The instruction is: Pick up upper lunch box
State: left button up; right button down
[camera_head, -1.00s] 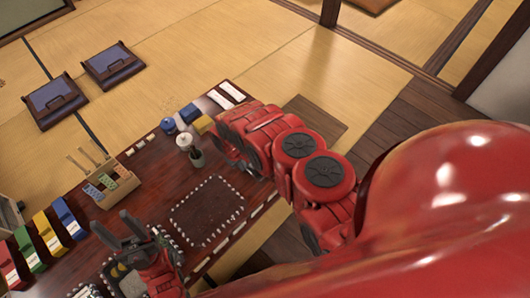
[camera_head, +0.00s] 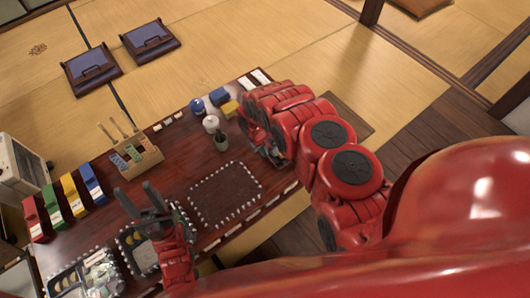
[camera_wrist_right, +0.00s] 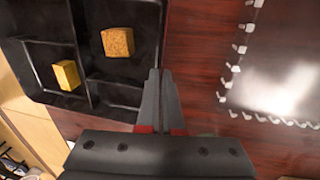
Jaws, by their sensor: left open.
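A black lunch box (camera_wrist_right: 55,110) with divided compartments fills the left of the right wrist view, with a brown-yellow cube (camera_wrist_right: 118,42) and a yellow cube (camera_wrist_right: 67,75) inside. My right gripper (camera_wrist_right: 160,75) is closed at its right wall, one finger on each side. Whether the box is lifted cannot be told. In the head view my right gripper (camera_head: 262,152) is mostly hidden by my red arm, and this box does not show clearly. My left gripper (camera_head: 140,196) is open and empty above the table, near the filled lunch boxes (camera_head: 120,243) at the lower left.
A dark fringed mat (camera_head: 228,193) lies on the dark wood table. A wooden holder (camera_head: 135,158), a white-topped pot (camera_head: 211,124), a yellow box (camera_head: 230,109) and coloured boxes (camera_head: 75,195) stand around. A white appliance (camera_head: 22,168) is at the far left.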

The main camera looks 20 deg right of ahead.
jog(key=s+a+r+p, duration=0.1)
jog(key=s+a, duration=0.1)
jog(key=s+a+r+p, duration=0.1)
jog(key=a+p, duration=0.1)
jog(key=s+a+p, duration=0.1)
jog(key=s+p, duration=0.1)
jog(key=shift+s+a+r, duration=0.35)
jog(key=shift+a+r, duration=0.05)
jog(key=s+a+p, duration=0.3)
jog(key=s+a, duration=0.1)
jog(key=a, duration=0.1)
jog(key=shift+s, duration=0.25)
jog(key=shift+s+a+f, duration=0.15)
jog(key=shift+s+a, duration=0.2)
jog(key=shift+s, duration=0.1)
